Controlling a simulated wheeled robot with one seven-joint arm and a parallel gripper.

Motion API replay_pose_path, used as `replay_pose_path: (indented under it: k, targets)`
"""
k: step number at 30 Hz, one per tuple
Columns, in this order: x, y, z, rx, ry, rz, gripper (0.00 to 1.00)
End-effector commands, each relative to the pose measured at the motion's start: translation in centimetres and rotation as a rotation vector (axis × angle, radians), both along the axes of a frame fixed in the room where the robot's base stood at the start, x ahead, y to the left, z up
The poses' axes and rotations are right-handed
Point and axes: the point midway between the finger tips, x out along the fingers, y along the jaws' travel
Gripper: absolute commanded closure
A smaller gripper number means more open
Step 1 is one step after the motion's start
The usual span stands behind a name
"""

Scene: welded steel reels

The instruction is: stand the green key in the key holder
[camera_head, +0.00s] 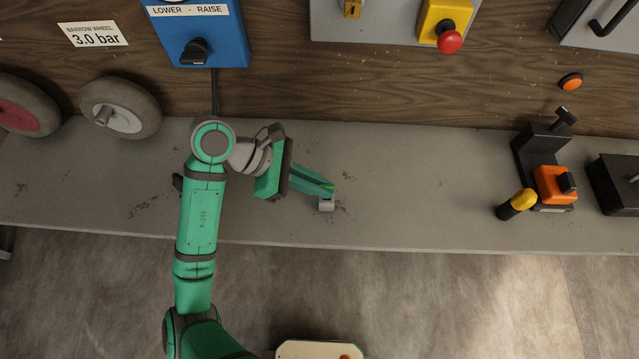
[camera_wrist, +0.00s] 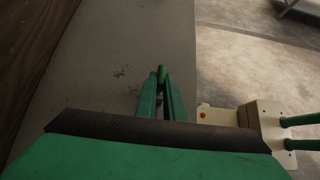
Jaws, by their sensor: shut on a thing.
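My gripper (camera_head: 325,190) reaches out to the right over the grey bench, its two green fingers shut on the green key. The key shows as a small bright green piece (camera_head: 329,185) at the fingertips. In the wrist view the key (camera_wrist: 162,74) stands up between the ends of the fingers (camera_wrist: 161,88). A small light grey block (camera_head: 326,205), which looks like the key holder, is at the fingertips on the bench. Whether the key is in it or just above it I cannot tell. The block is hidden in the wrist view.
The grey bench (camera_head: 420,200) is clear right of the gripper. Farther right stand an orange and black device (camera_head: 553,185) with a yellow-ended handle and a black box (camera_head: 614,185). Wheels (camera_head: 120,107) lean at the left. A blue switch box (camera_head: 200,35) is on the wall.

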Motion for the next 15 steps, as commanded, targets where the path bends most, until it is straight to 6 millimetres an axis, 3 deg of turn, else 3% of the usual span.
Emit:
replay_pose_path:
  k: [15]
  targets:
    - [0.01,-0.04,-0.68,-0.001,-0.001,-0.001,1.0]
